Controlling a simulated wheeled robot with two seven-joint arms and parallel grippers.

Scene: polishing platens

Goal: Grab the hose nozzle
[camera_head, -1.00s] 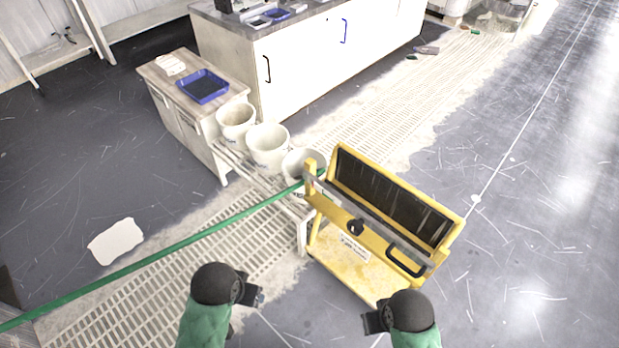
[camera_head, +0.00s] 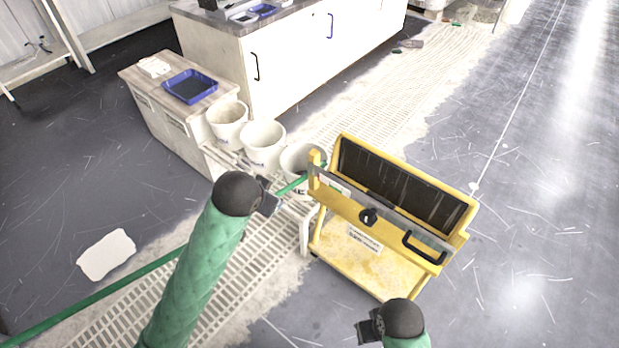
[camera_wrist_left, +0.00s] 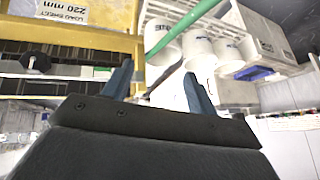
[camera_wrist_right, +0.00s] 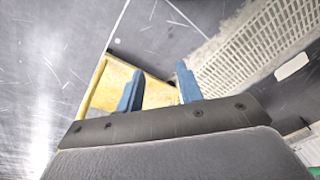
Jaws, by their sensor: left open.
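A green hose (camera_head: 120,290) runs from the lower left of the head view, passes behind my left arm and ends at the left side of the yellow cart. Its end by the cart (camera_head: 300,184) shows just beyond my left gripper (camera_head: 269,197); I cannot make out the nozzle's shape. In the left wrist view the hose (camera_wrist_left: 185,27) lies above and beyond the spread fingers of the left gripper (camera_wrist_left: 160,82), which is open and empty. My right gripper (camera_head: 364,331) is low in front of the cart; its fingers stand apart with nothing between them in the right wrist view (camera_wrist_right: 160,85).
The yellow cart (camera_head: 365,272) with a black-lined top stands right of the hose end. White buckets (camera_head: 263,145) stand on a low slatted bench behind it. A blue tray (camera_head: 190,87) sits on a cabinet. Open floor lies to the right.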

